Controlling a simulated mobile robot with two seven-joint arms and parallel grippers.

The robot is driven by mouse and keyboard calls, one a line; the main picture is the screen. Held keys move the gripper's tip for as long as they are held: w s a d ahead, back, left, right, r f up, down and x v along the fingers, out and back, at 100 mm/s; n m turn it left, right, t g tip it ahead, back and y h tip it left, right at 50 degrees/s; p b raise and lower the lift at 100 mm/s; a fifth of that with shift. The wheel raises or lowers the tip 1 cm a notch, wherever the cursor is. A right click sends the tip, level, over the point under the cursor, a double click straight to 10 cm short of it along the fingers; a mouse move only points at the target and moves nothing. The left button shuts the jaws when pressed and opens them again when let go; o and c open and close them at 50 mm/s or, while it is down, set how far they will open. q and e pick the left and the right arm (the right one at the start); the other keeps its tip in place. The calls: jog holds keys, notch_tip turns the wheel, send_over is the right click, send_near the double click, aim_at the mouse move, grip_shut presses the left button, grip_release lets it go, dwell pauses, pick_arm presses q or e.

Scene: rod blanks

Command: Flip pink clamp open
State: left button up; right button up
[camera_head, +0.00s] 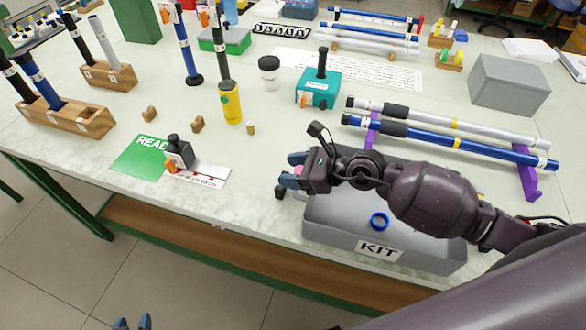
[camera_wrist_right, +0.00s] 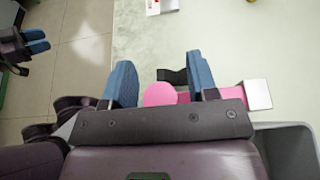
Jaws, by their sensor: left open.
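The pink clamp (camera_wrist_right: 160,94) lies at the table's front edge beside the grey kit tray. It has a round pink part, a pink bar, a black part and a pale metal block at its right end. In the head view it is mostly hidden by my right gripper (camera_head: 292,170). In the wrist view my right gripper (camera_wrist_right: 160,66) is open, with the round pink part between its blue fingers, apart from both. The right finger covers part of the pink bar. My left gripper (camera_head: 133,323) is open and empty, low over the floor in front of the table.
The grey kit tray (camera_head: 318,228) holds a blue ring (camera_head: 380,221) and sits under my right arm. Blue and silver rods (camera_head: 470,146) lie on purple supports behind the tray.

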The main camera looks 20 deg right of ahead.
grip_shut()
pick_arm(q)
jog(key=shift+s+f, duration=0.1)
jog(key=shift+s, duration=0.2)
pick_arm(e)
jog(key=shift+r, duration=0.1)
